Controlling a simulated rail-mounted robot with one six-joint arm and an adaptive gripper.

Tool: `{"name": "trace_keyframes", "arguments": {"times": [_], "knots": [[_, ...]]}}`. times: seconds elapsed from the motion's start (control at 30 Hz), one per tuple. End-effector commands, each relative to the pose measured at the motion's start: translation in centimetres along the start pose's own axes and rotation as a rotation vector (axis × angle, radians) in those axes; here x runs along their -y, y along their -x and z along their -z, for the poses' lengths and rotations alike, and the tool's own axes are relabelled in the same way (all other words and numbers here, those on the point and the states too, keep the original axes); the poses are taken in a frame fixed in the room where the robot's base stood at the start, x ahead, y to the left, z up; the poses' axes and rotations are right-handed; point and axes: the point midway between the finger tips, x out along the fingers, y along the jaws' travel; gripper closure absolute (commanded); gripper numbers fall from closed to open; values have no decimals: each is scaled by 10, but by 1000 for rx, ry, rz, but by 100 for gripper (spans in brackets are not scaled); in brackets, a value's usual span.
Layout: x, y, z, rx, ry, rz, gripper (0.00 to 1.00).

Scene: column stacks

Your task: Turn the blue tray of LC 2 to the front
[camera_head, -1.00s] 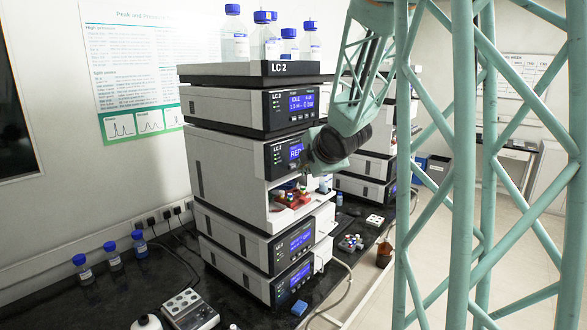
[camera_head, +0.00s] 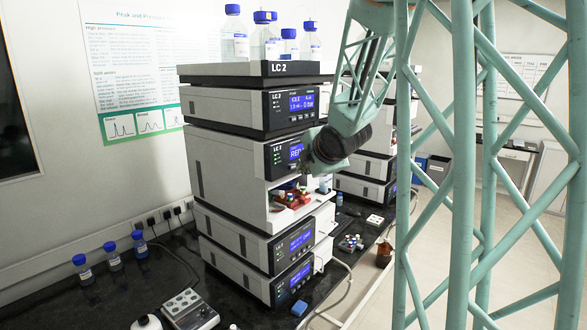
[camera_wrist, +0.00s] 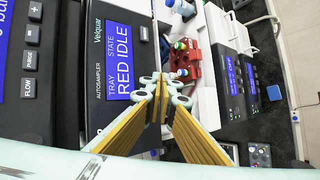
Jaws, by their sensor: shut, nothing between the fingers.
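The LC 2 stack (camera_head: 282,68) stands on the bench, with its sign under the bottles on top. Its autosampler display (camera_wrist: 124,60) reads tray RED, state IDLE in the wrist view. A red tray (camera_wrist: 194,74) with colour-capped vials sits at the open autosampler front. It also shows in the head view (camera_head: 290,199). In the head view my wrist hides part of the autosampler front.
Bottles (camera_head: 234,38) stand on top of the stack. A small blue block (camera_head: 299,308) and a vial rack (camera_head: 350,243) lie on the bench in front and to the right. A second stack (camera_head: 365,176) stands behind. Blue-capped bottles (camera_head: 113,257) stand at the left.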

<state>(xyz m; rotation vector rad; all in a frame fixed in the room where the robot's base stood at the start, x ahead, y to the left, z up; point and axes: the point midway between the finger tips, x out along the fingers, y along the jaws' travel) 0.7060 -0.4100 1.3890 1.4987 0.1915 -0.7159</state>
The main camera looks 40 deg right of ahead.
Motion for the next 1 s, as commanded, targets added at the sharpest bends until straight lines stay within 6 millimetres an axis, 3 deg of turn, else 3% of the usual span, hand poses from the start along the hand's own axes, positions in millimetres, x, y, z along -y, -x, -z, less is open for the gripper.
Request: {"name": "trace_keyframes", "arguments": {"times": [1.0], "knots": [[-5, -6, 5, 0, 0, 0, 100]]}}
